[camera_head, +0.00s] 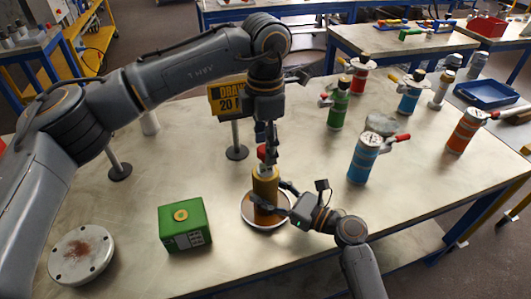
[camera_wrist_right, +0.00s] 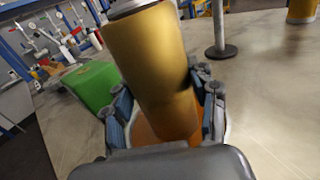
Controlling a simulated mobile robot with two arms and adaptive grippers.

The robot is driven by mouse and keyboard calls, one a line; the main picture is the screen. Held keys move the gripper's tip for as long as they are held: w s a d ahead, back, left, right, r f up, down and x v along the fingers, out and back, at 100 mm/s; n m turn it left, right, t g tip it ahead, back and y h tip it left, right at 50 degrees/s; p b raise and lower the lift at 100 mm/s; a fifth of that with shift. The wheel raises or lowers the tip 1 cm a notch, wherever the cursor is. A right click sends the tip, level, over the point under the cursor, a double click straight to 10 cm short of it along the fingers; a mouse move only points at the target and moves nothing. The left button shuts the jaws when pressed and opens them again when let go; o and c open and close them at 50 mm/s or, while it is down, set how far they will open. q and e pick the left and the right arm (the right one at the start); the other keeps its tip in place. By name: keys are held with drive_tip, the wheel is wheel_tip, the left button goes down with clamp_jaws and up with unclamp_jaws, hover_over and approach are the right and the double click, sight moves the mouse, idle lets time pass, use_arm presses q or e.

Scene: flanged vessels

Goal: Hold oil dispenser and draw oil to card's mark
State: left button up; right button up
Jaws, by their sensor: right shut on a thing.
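The yellow-gold oil dispenser (camera_head: 265,185) stands upright on a round plate (camera_head: 247,217) near the table's front edge. My right gripper (camera_head: 285,203) is shut around its lower body from the right. In the right wrist view, the dispenser (camera_wrist_right: 155,65) rises between the fingers of this gripper (camera_wrist_right: 165,112). My left gripper (camera_head: 266,140) points down from above, with its fingertips at the red top (camera_head: 264,153) of the dispenser. Whether they grip it is too small to tell. The card (camera_head: 228,97) reads "DRAW 20" and stands behind, partly covered by my left arm.
A green box (camera_head: 184,224) and a round flanged lid (camera_head: 81,254) with a rusty patch lie to the left. Blue (camera_head: 365,158), green (camera_head: 339,107), red (camera_head: 359,77) and orange (camera_head: 466,130) canisters stand to the right. The table's front right is clear.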

use_arm(q)
drive_tip(key=shift+r, duration=3)
wheel_tip(320, 180, up, 12)
use_arm(e)
drive_tip(key=o, duration=1.6)
drive_tip(key=shift+d, duration=0.1)
